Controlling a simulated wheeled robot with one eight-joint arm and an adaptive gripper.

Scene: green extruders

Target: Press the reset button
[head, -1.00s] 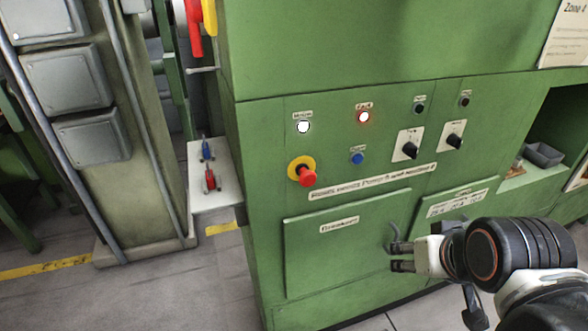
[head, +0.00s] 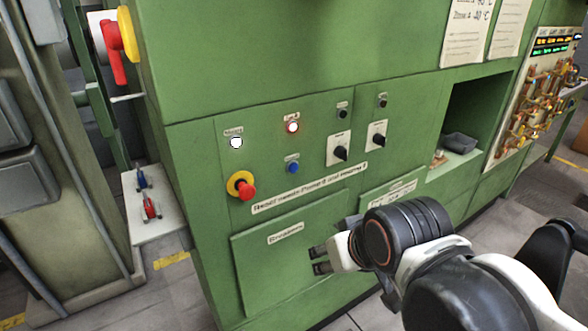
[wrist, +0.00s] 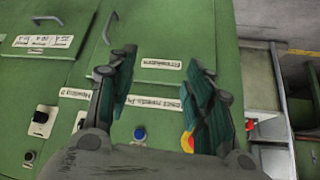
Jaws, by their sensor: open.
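A blue button (head: 293,167), with a small unreadable label above it, sits on the green control panel (head: 225,208). It also shows in the wrist view as a blue button (wrist: 140,134), low between my fingers. I cannot read which button is marked reset. My gripper (head: 320,260) is open and empty in front of the breakers door (head: 262,270), below and a little right of the blue button. In the wrist view my gripper (wrist: 160,72) shows two spread fingers, with the panel upside down behind them.
A shelf with red and blue levers (head: 150,206) juts out at left. An open recess (head: 475,110) lies right.

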